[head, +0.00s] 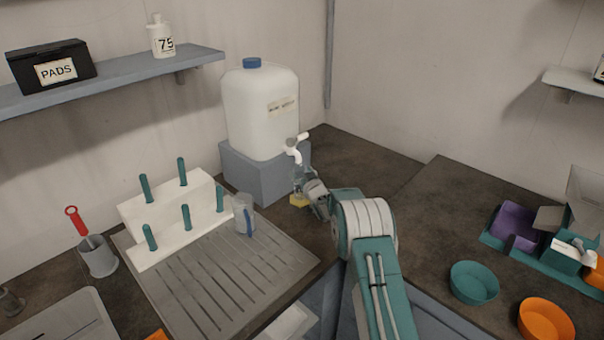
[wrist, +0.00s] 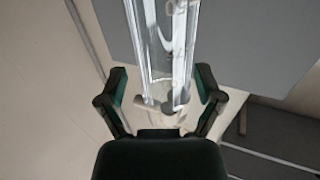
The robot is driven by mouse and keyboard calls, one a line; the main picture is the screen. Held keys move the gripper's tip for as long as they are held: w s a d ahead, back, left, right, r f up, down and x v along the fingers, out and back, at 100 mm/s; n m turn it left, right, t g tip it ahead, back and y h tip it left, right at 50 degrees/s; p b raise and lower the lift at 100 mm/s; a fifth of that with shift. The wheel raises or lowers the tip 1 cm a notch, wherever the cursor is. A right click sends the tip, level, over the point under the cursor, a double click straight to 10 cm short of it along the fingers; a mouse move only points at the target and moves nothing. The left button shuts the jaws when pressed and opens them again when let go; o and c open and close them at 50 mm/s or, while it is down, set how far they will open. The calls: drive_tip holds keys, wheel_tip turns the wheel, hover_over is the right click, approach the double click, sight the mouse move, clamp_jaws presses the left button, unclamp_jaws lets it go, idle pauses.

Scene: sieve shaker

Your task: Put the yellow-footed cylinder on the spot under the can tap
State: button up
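The yellow-footed cylinder (head: 298,200) is a clear tube standing upright beneath the white can tap (head: 293,150), in front of the grey block; its yellow foot appears to be on the counter. The spot under the tap cannot be made out. My gripper (head: 309,187) reaches it from the right. In the wrist view the clear cylinder (wrist: 163,50) rises between the two fingers of my gripper (wrist: 162,78). A narrow gap shows on each side, so the fingers look open around it. The yellow foot cannot be made out there.
The white water can (head: 260,110) stands on a grey block (head: 262,172). A clear cylinder with a blue part (head: 243,213) stands on the draining board (head: 215,275), beside a white peg rack (head: 165,225). Teal (head: 473,283) and orange (head: 545,318) bowls are at right.

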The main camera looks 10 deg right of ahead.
drive_tip(key=shift+s+a, duration=0.1)
drive_tip(key=shift+a, duration=0.65)
drive_tip(key=d+v, duration=0.1)
drive_tip(key=v, duration=1.1)
drive_tip(key=s+r+m+g+h, duration=0.2)
drive_tip(key=s+r+g+h, duration=0.3)
drive_tip(key=s+r, duration=1.2)
drive_tip(key=s+a+g, duration=0.1)
drive_tip(key=s+g, duration=0.2)
drive_tip(key=s, duration=1.2)
drive_tip(key=s+a+r+g+y, duration=0.1)
drive_tip(key=s+g, duration=0.3)
drive_tip(key=s, duration=1.1)
drive_tip(key=shift+a+m, duration=0.3)
drive_tip(key=shift+a, duration=0.25)
